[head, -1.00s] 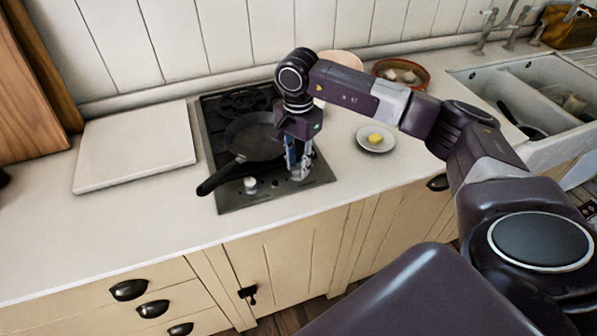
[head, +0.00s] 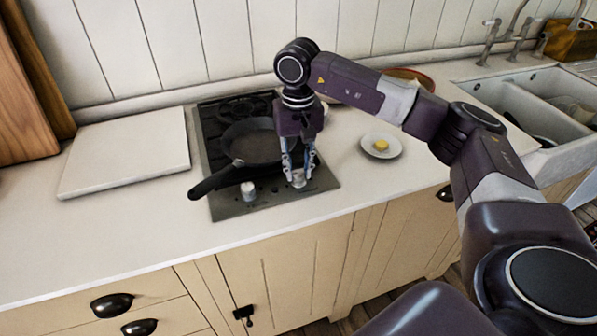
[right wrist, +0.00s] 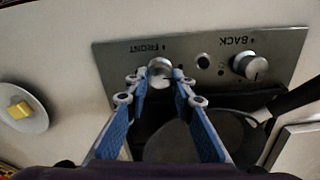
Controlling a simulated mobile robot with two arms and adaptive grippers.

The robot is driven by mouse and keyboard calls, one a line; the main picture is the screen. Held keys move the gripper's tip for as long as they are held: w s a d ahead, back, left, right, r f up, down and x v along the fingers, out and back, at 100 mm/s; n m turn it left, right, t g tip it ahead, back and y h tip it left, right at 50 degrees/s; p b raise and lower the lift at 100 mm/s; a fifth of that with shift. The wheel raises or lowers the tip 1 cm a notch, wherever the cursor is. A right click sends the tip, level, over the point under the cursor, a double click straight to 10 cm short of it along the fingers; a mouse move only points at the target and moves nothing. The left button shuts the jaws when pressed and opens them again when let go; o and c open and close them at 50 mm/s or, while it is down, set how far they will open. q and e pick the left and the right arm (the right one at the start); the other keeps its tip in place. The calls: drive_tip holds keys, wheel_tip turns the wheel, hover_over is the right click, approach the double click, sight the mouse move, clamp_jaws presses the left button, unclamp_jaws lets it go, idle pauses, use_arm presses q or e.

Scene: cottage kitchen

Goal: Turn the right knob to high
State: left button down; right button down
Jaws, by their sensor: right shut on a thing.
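The right knob (head: 298,178) is a small silver cylinder on the front strip of the dark gas hob (head: 231,208). In the right wrist view this knob (right wrist: 160,73) sits by the "FRONT" label. My right gripper (head: 298,174) points down over it, and its two fingertips (right wrist: 160,78) are shut on the knob's sides. The left knob (head: 248,190) stands free; in the right wrist view it (right wrist: 250,66) is by the "BACK" label. The knob's pointer mark is too small to read. My left gripper is not in view.
A black frying pan (head: 255,146) sits on the hob, its handle (head: 213,182) reaching over the left front edge. A white board (head: 125,155) lies left of the hob. A plate with butter (head: 381,147) is to the right. The sink (head: 540,105) is farther right.

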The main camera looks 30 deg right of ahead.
sight(298, 172)
drive_tip(key=shift+n, duration=0.6)
drive_tip(key=shift+n+b, duration=0.3)
drive_tip(key=c, duration=1.9)
unclamp_jaws()
drive_tip(key=shift+c, duration=0.2)
drive_tip(key=shift+r, duration=0.1)
wheel_tip(298, 172, up, 12)
